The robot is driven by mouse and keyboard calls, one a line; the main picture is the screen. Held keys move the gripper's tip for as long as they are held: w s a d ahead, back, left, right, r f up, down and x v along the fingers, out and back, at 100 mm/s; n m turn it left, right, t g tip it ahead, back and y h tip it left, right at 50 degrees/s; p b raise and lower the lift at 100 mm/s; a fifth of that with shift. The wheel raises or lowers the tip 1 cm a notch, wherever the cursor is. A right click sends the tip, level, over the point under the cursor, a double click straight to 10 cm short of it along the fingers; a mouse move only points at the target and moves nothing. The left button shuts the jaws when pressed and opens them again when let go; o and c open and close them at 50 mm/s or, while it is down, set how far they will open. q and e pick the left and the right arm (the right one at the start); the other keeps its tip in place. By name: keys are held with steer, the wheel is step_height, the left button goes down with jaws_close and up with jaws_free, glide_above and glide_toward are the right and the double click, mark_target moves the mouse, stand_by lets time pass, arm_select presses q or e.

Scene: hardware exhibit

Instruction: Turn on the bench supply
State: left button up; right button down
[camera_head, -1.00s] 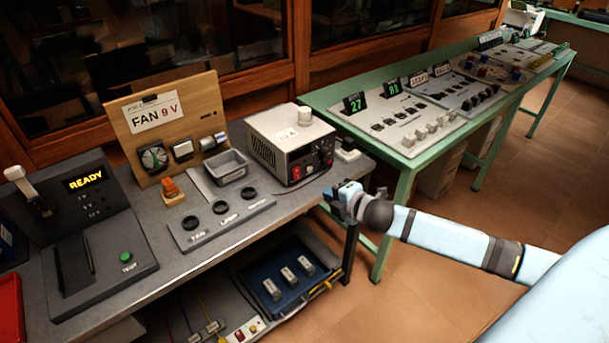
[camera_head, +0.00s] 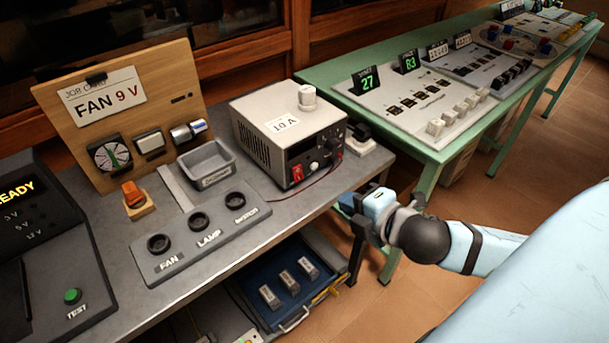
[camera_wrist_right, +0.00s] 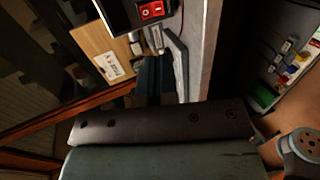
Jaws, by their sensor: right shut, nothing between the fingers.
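The bench supply (camera_head: 285,130) is a grey box with a black front panel on the bench's right part. A red rocker switch (camera_head: 297,173) sits at the panel's lower left, beside black knobs; its display window looks dark. The red switch also shows at the top of the right wrist view (camera_wrist_right: 151,10). My right gripper (camera_head: 347,203) is shut and empty, in front of and to the right of the supply, near the bench's front edge and apart from the switch. Its dark blue fingers (camera_wrist_right: 152,75) point towards the supply side in the wrist view. My left gripper is not in view.
The FAN 9 V board (camera_head: 122,120) is behind. A thin dark red lead lies before the supply. A green table (camera_head: 443,153) stands right.

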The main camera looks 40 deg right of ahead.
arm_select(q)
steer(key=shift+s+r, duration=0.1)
arm_select(e)
steer(key=shift+s, duration=0.1)
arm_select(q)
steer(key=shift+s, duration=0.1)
arm_select(e)
steer(key=b, duration=0.5)
glide_toward(299, 178)
steer(key=b+x, duration=0.1)
steer(key=x, duration=0.5)
steer(key=shift+f, duration=0.1)
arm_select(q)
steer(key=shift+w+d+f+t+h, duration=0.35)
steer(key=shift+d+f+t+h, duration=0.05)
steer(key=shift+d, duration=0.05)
arm_select(e)
steer(key=shift+w+f, duration=0.2)
steer(key=shift+w, duration=0.55)
